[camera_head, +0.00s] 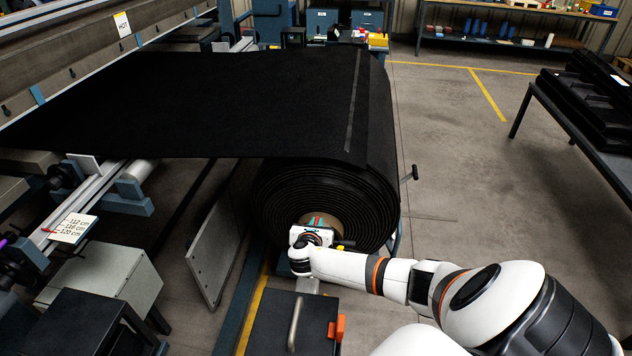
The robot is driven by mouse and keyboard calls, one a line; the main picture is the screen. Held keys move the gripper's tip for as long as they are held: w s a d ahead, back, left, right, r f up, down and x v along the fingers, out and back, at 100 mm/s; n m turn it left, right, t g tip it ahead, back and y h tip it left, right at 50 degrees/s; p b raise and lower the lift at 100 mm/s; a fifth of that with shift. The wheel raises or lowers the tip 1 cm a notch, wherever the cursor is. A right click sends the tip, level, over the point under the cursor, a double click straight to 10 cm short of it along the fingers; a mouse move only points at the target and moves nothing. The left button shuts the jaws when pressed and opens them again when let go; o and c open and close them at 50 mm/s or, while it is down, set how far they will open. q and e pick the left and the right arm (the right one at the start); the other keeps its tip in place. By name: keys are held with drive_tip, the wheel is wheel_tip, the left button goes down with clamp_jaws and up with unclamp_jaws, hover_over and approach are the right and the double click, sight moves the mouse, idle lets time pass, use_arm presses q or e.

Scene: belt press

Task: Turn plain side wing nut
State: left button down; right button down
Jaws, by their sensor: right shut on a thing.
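A large roll of black belt (330,195) stands in the middle, its spiral end facing me, with a brown core (335,217) at its centre. My right gripper (314,232) is at this core, its arm coming in from the lower right. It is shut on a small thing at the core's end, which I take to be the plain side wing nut. The nut itself is hidden by the gripper and too small to make out. A bit of teal and red shows just above the gripper. My left gripper is not in view.
A dark box with a metal handle (294,322) and an orange part (337,328) stands below my right arm. A grey panel (211,255) stands left of the roll. A dark table (590,140) is at the right. The floor between is clear.

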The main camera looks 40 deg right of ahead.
drive_tip(key=c, duration=1.5)
unclamp_jaws()
drive_tip(key=shift+o, duration=0.2)
drive_tip(key=v, duration=1.2)
drive_tip(key=shift+d, duration=0.1)
